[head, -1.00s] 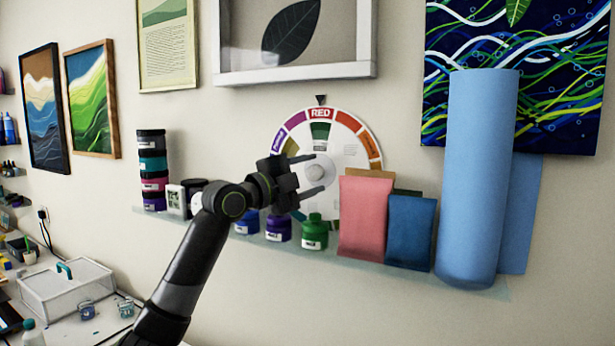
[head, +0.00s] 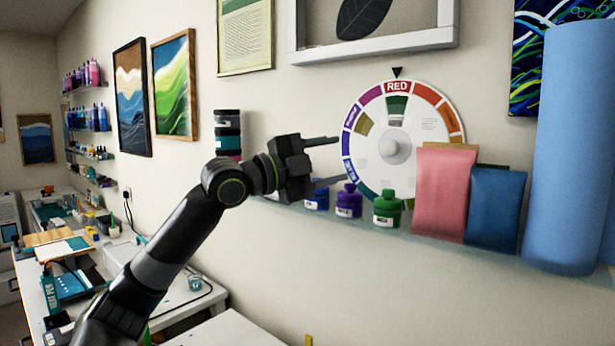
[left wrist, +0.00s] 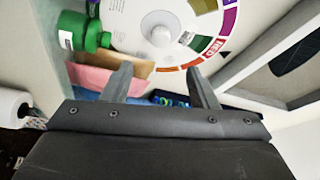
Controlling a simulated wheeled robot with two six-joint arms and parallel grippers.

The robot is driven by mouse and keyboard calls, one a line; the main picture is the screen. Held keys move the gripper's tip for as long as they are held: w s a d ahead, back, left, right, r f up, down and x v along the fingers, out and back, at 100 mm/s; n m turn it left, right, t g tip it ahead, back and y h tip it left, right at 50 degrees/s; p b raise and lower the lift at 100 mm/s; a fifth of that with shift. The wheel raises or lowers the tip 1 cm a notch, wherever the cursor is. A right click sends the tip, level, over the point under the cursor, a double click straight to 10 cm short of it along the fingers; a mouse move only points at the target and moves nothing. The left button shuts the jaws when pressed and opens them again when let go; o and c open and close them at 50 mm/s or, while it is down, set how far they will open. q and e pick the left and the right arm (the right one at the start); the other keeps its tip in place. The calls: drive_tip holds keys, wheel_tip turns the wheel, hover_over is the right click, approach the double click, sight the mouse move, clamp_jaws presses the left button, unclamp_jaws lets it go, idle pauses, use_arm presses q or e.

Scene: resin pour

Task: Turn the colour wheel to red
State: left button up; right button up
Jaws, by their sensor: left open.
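The colour wheel (head: 427,133) is a white disc with coloured rim segments and a pale central knob (head: 393,148), standing upright against the wall behind the shelf. The red segment, labelled RED (head: 398,87), is at the top, directly under a black pointer (head: 397,72) on the wall. My left gripper (head: 330,161) is open and empty, to the left of the wheel and apart from the knob. In the left wrist view, the wheel (left wrist: 130,22) and its knob (left wrist: 160,28) show beyond the open fingers (left wrist: 158,84). My right gripper is not in view.
The shelf (head: 470,262) below the wheel holds small purple (head: 349,201) and green (head: 387,208) bottles, a pink pouch (head: 443,195), a blue pouch (head: 494,208) and a tall blue roll (head: 570,150). Stacked jars (head: 228,133) stand behind my arm. A white frame (head: 375,45) hangs above.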

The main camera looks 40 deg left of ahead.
use_arm(q)
drive_tip(key=shift+b+v, duration=1.15)
drive_tip(key=shift+v, duration=1.1)
